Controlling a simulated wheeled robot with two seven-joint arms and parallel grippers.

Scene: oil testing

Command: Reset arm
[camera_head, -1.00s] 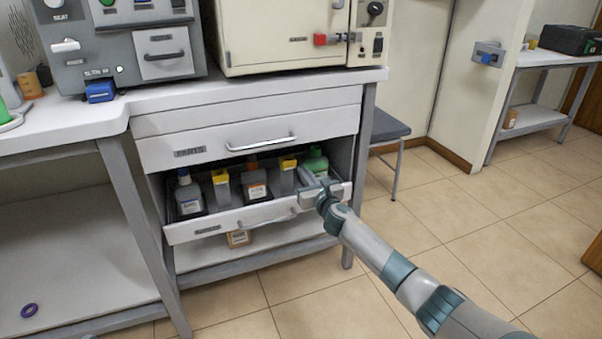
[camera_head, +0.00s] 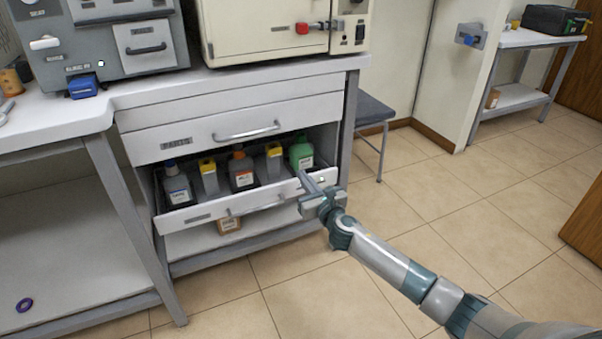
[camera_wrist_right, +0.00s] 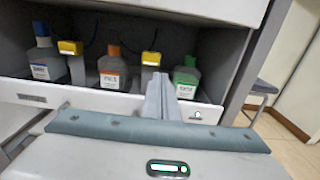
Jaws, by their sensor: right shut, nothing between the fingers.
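My right gripper (camera_head: 306,180) is shut and empty, at the right front of the open lower drawer (camera_head: 181,217). It also shows in the right wrist view (camera_wrist_right: 160,82), its closed fingers pointing at the drawer front. In the drawer stand a blue-capped bottle (camera_head: 177,185), an orange-capped bottle (camera_head: 242,171) and a green bottle (camera_head: 301,154). Two yellow-topped holders (camera_head: 208,178) stand between them. I cannot tell from the pictures whether the fingers touch the drawer front. My left gripper is not in view.
A closed drawer (camera_head: 190,137) is above the open one. The bench top (camera_head: 230,80) carries a grey machine (camera_head: 100,45) and a cream oven (camera_head: 260,30). A grey stool (camera_head: 374,112) stands right of the cabinet. The tiled floor at the right is clear.

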